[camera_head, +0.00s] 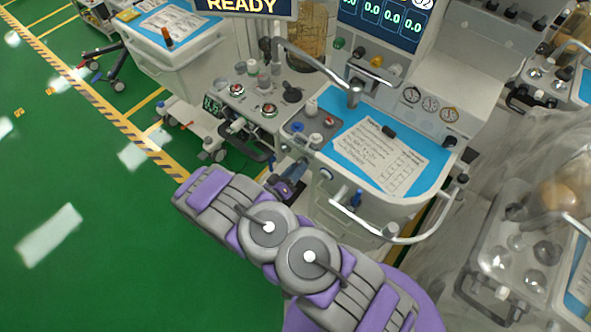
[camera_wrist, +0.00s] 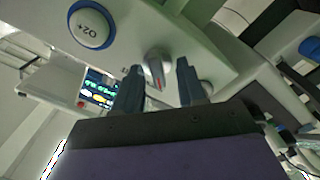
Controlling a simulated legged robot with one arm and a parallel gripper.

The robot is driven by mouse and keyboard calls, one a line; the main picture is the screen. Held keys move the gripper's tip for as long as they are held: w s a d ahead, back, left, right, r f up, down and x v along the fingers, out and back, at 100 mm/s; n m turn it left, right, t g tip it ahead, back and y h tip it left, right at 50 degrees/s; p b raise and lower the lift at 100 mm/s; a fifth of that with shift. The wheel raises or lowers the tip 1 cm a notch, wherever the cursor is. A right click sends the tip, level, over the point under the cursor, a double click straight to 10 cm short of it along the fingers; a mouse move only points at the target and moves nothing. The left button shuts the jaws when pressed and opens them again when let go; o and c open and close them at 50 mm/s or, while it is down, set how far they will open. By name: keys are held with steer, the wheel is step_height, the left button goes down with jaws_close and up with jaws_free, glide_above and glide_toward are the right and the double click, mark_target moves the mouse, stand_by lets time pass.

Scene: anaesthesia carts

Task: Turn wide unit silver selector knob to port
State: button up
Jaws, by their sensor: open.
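The silver selector knob (camera_wrist: 155,68) shows in the wrist view on a pale panel, with a red mark on its face. My gripper (camera_wrist: 160,66) is open, its two dark fingers on either side of the knob in the picture. The left finger appears close to the knob, with a wider gap at the right finger. I cannot tell whether the fingertips reach past its face. In the head view my gripper (camera_head: 292,178) is beside the front of the cart with the blue sheet (camera_head: 390,157), low down. I cannot make out the silver knob there.
A round blue-rimmed O2+ button (camera_wrist: 92,26) is on the same panel, upper left of the knob. A lit screen (camera_wrist: 100,88) is behind the fingers. A curved rail (camera_head: 395,238) sticks out from the cart front. Green floor (camera_head: 90,230) is open at left.

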steer(key=shift+d, duration=0.1)
jaws_close()
steer(key=shift+m, duration=0.3)
steer(key=m+p, duration=0.4)
steer(key=m, duration=1.3)
stand_by(0.4)
steer(key=shift+m, duration=0.3)
stand_by(0.3)
